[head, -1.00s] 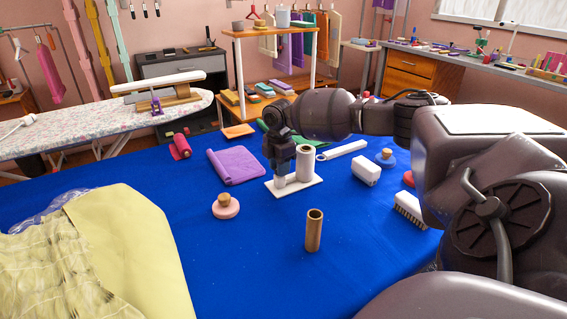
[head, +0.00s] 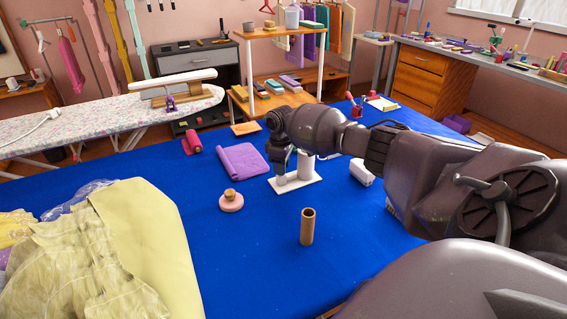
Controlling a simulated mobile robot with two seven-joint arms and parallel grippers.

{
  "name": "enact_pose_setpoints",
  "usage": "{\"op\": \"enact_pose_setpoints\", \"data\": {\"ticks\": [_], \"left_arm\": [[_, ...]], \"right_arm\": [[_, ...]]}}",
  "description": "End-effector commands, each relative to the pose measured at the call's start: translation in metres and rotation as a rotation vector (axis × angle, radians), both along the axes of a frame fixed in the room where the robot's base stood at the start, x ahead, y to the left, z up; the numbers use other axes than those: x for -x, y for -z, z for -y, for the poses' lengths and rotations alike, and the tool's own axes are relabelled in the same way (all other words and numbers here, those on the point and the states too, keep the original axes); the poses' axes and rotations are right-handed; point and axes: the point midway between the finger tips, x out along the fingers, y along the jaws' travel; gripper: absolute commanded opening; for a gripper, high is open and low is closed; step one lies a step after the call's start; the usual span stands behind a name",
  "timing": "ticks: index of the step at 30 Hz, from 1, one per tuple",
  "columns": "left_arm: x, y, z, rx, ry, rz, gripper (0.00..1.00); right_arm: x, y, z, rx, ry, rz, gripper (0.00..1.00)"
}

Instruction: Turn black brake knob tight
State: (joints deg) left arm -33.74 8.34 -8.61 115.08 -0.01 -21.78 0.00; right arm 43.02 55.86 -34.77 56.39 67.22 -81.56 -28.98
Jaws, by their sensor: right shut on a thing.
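A white stand (head: 309,183) sits on the blue table, with a pale cylinder (head: 306,168) upright on it and a shorter light post (head: 281,172) beside that. My right gripper (head: 279,153) points down at the top of the shorter post, its fingers shut there. The black brake knob cannot be made out apart from the dark fingers; it seems to be between them at the post's top. My right arm reaches in from the right and passes behind the cylinder. My left gripper is not in view.
On the blue table (head: 250,262) stand a brown tube (head: 307,227) and a pink disc with a wooden knob (head: 231,204). A purple cloth (head: 243,161), a red roll (head: 191,142) and a white block (head: 361,172) lie near the stand. A yellow gown (head: 150,240) covers the left front.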

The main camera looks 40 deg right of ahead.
Motion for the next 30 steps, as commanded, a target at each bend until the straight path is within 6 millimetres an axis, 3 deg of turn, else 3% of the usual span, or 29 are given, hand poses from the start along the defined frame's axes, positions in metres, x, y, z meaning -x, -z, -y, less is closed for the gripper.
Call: {"op": "enact_pose_setpoints", "data": {"ticks": [22,23,24,27,30], "left_arm": [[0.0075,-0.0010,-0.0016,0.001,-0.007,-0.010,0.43],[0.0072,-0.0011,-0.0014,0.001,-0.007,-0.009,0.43],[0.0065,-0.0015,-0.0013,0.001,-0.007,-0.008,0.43],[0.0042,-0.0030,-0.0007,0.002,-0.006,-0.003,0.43],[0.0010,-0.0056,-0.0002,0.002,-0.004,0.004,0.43]], "right_arm": [[0.0004,0.0007,0.0001,0.000,0.092,-0.001,0.07],[0.0003,0.0007,0.0001,0.000,0.092,-0.001,0.32],[0.0003,0.0007,0.0001,0.000,0.092,-0.001,0.38],[0.0002,0.0005,0.0000,0.000,0.092,-0.001,0.54],[0.0001,0.0004,0.0000,0.000,0.091,0.000,0.56]]}}
